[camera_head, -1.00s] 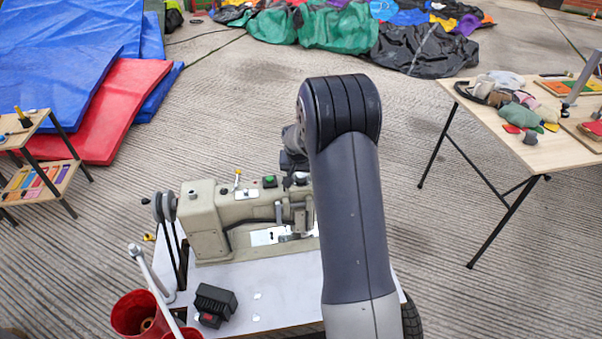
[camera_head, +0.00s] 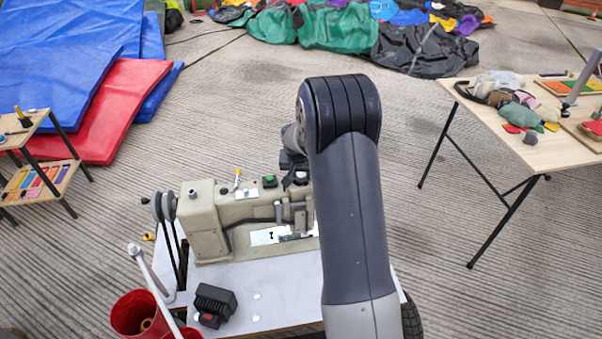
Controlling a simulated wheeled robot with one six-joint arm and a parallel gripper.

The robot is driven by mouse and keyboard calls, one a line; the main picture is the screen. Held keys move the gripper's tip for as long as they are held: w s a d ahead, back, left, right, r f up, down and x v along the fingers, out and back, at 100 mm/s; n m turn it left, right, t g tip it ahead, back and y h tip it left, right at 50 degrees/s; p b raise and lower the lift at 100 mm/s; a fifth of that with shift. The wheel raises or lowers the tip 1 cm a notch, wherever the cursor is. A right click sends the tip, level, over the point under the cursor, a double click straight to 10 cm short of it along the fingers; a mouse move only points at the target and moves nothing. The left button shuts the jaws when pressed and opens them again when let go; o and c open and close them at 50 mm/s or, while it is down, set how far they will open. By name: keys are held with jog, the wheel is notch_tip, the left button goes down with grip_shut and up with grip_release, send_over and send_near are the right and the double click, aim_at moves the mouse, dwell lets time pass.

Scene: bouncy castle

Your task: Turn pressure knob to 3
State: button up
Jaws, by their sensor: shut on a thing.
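A beige sewing machine (camera_head: 208,232) stands on a white table (camera_head: 285,285) at the lower middle. My arm covers the right end of its head. My gripper (camera_head: 294,169) shows only in part at the left edge of my arm, low over the top right of the machine head. It is shut on a small dark knob (camera_head: 302,177) there, taken as the pressure knob. The fingertips and any marks or numbers on the knob are too small or hidden to read.
A black box with a red switch (camera_head: 214,304) lies on the table's front left, beside a red bucket (camera_head: 140,314) and a white lever (camera_head: 150,274). A wooden table with cloth pieces (camera_head: 548,150) stands at right. A small shelf (camera_head: 42,180) stands at left. Open floor lies behind.

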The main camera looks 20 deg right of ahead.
jog(key=shift+f, duration=0.1)
jog(key=m+b, duration=0.2)
jog(key=shift+a+f+h+b, duration=0.1)
jog(key=shift+h+b, duration=0.2)
jog(key=shift+h, duration=0.1)
jog(key=m+g+b, duration=0.1)
jog(key=m+b, duration=0.1)
jog(key=shift+w+m+h, duration=0.15)
jog(key=shift+m+h, duration=0.25)
jog(key=m+g+b, duration=0.1)
jog(key=m, duration=0.2)
jog(key=shift+h, duration=0.3)
jog(key=shift+w+r+m+g+b, duration=0.15)
jog(key=shift+m+g, duration=0.25)
jog(key=shift+m, duration=0.5)
jog(key=shift+s+r+m+g+b, duration=0.15)
jog(key=shift+m+g, duration=0.25)
jog(key=shift+m, duration=0.5)
jog(key=shift+w+f+m, duration=0.1)
jog(key=shift+m, duration=0.2)
jog(key=o, duration=1)
